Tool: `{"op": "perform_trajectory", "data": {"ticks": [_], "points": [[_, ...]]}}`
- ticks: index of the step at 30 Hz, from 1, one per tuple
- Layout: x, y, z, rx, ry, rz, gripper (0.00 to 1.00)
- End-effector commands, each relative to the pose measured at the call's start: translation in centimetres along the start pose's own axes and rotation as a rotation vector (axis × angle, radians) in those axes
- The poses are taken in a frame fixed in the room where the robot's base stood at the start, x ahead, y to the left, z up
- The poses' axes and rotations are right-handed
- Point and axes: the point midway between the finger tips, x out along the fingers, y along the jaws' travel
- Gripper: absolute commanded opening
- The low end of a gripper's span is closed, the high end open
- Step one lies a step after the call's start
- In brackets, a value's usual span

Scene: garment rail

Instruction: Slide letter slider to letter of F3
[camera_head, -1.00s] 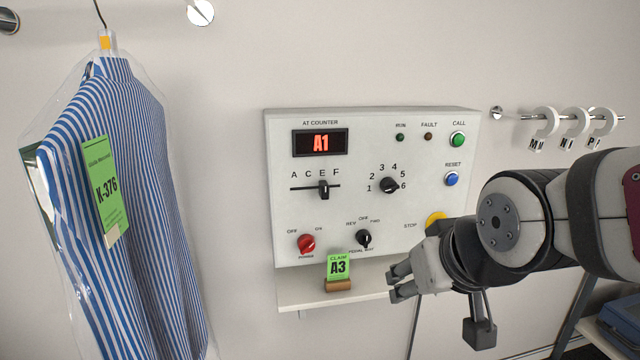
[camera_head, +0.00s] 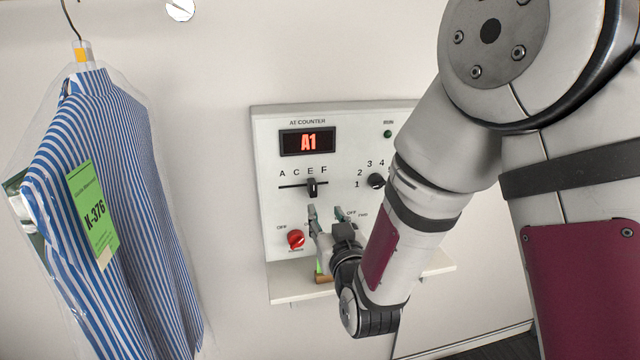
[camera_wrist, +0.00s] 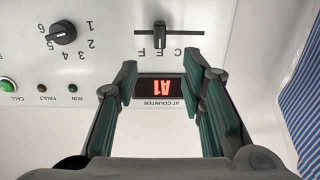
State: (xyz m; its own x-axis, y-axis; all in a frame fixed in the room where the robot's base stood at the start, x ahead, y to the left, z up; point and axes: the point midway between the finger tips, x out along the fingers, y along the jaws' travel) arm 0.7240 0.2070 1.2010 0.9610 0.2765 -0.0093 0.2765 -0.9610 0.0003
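The letter slider (camera_head: 312,187) is a black knob on a horizontal slot in the white control panel (camera_head: 265,150), under the letters A, C, E, F. The knob stands at E. In the upside-down wrist view the slider (camera_wrist: 160,37) also lines up with E, between and beyond the fingertips. The red display (camera_head: 308,142) reads A1. My gripper (camera_head: 326,212) is open and empty, just below the slider and apart from it in the head view. Its two green-padded fingers (camera_wrist: 160,68) frame the display in the wrist view.
A number dial (camera_head: 377,181) sits right of the slider, and a red power knob (camera_head: 296,239) below left. A small shelf (camera_head: 290,285) lies under the panel, its green claim card mostly hidden by my gripper. A bagged striped shirt (camera_head: 125,190) hangs at left.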

Motion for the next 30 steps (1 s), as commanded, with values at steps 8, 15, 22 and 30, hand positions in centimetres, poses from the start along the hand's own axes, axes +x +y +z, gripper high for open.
{"op": "perform_trajectory", "data": {"ticks": [8, 15, 22, 30], "points": [[2.6, -0.1, -0.1, 0.000, 0.012, 0.001, 0.37], [7.4, -0.1, -0.1, 0.002, 0.012, 0.001, 0.37], [11.4, -0.1, -0.1, 0.000, 0.010, 0.000, 0.37], [13.6, -0.1, -0.1, 0.000, 0.009, 0.000, 0.37]]}}
